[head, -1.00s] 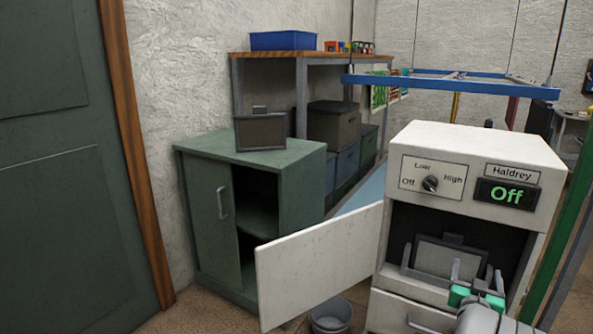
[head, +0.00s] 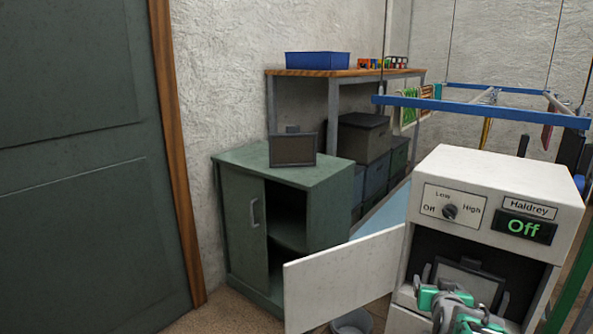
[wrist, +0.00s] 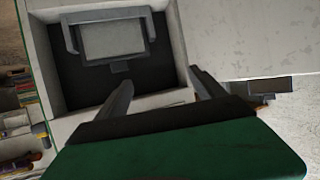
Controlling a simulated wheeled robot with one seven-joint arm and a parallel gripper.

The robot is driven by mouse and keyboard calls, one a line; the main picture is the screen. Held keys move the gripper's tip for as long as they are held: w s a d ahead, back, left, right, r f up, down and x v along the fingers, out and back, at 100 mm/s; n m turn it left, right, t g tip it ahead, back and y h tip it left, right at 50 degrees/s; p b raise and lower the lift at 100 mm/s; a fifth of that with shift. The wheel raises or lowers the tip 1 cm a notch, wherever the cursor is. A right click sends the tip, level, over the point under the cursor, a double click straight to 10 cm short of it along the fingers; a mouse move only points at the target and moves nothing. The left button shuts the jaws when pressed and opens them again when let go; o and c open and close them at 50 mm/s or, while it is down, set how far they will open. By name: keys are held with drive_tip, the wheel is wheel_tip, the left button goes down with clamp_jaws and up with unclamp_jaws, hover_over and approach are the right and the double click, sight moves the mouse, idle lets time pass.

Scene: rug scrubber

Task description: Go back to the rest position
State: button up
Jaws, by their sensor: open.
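My gripper (wrist: 160,84) is open and empty; its two dark fingers stand wide apart in the wrist view. In the head view my gripper (head: 455,303) shows its teal parts at the bottom right, in front of the open white Haldrey machine (head: 500,165). A grey framed panel (wrist: 112,40) sits in a bracket inside the machine, apart from the fingers. In the head view this panel (head: 468,278) is partly hidden by my gripper.
The machine's white door (head: 340,280) stands open to the left. A green cabinet (head: 330,180), its front partly open, carries a similar dark panel (head: 293,150). A bucket (head: 352,322) stands on the floor. A blue rack (head: 480,106) hangs behind the machine.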

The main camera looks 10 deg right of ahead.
drive_tip(key=s+a+r+n+g+y+p, duration=0.1)
drive_tip(key=a+r+n+g+y+p, duration=0.3)
drive_tip(key=a, duration=0.6)
drive_tip(key=s+a+r+t+y+p, duration=0.1)
drive_tip(key=a+r+p, duration=0.5)
drive_tip(key=a, duration=0.4)
drive_tip(key=s+a+r+n+g+y+p, duration=0.1)
drive_tip(key=s+a+r+g+p, duration=0.1)
drive_tip(key=s+a, duration=0.4)
drive_tip(key=s+a+r+n+g+p, duration=0.1)
drive_tip(key=s+a+r+g+p, duration=0.2)
drive_tip(key=s+a+p, duration=0.3)
drive_tip(key=s+r, duration=0.1)
drive_tip(key=s, duration=0.1)
drive_tip(key=shift+s+a+g+y, duration=0.3)
drive_tip(key=shift+s+y, duration=0.1)
drive_tip(key=shift+r, duration=0.15)
drive_tip(key=shift+c, duration=0.5)
